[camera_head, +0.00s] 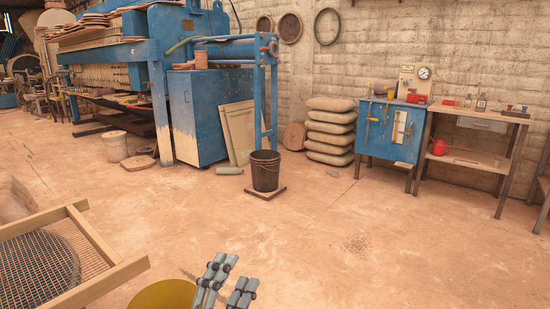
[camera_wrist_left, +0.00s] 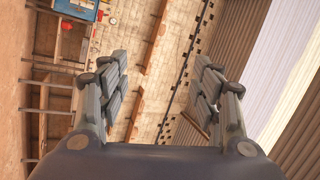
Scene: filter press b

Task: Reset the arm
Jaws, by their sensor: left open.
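My left gripper (camera_head: 228,284) shows at the bottom middle of the head view, in front of the rim of a yellow-brown round container. Its fingers are apart and nothing is between them. In the left wrist view the same open gripper (camera_wrist_left: 164,95) spans the picture, with the brick wall and a corrugated surface far behind it. My right gripper is not in either view.
A yellow-brown container (camera_head: 164,296) and a wood-framed mesh screen (camera_head: 104,245) are close at the lower left. A black bucket (camera_head: 265,172) stands on a small board. The blue press (camera_head: 160,85), stacked sacks (camera_head: 330,128) and workbench (camera_head: 468,158) line the back. Floor at right is clear.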

